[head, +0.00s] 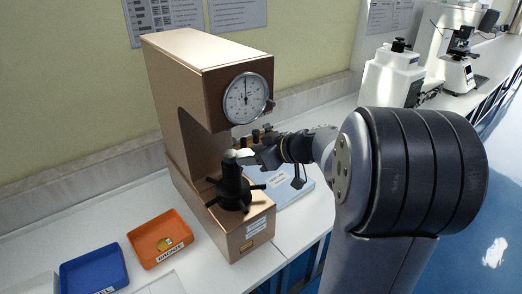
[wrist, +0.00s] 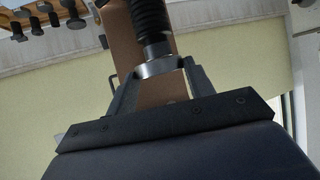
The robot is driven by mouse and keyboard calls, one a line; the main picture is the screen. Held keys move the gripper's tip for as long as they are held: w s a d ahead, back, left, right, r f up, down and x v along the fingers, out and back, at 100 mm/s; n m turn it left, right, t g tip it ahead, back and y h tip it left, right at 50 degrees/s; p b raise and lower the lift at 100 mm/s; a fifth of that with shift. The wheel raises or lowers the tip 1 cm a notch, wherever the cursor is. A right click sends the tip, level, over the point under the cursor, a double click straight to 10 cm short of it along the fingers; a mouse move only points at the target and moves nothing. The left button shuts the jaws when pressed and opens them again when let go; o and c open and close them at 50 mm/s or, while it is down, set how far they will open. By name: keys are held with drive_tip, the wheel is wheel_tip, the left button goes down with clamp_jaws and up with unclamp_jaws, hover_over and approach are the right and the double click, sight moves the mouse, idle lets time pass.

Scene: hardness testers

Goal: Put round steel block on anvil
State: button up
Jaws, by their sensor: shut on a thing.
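The round steel block (wrist: 160,68) is a short silver disc between my gripper's two fingers in the wrist view. My gripper (wrist: 157,74) is shut on it. The anvil (wrist: 157,49), a silver cylinder at the end of a black ribbed screw, is right against or very near the block; I cannot tell whether they touch. In the head view my gripper (head: 244,157) reaches in from the right over the anvil post, under the dial.
The copper-coloured hardness tester (head: 184,68) has a dial (head: 246,98) and a black handwheel (head: 233,192) with spokes close below my gripper. A blue tray (head: 94,271) and an orange tray (head: 160,237) with a brass-coloured piece stand left. A blue-and-white booklet (head: 292,187) lies behind.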

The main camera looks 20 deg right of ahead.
sight(240, 151)
drive_tip(key=w+a+b, duration=0.2)
drive_tip(key=shift+w+a+f, duration=0.1)
drive_tip(key=shift+w+f, duration=0.1)
drive_tip(key=shift+w, duration=0.2)
drive_tip(key=shift+w+a+b, duration=0.6)
drive_tip(key=shift+w+a, duration=0.05)
drive_tip(key=shift+w, duration=0.25)
drive_tip(key=shift+r, duration=0.1)
drive_tip(key=shift+b, duration=0.65)
drive_tip(key=shift+f+b, duration=0.25)
drive_tip(key=shift+b, duration=0.5)
drive_tip(key=o, duration=1.2)
drive_tip(key=shift+s, duration=0.1)
drive_tip(key=shift+c, duration=0.9)
drive_tip(key=shift+d, duration=0.1)
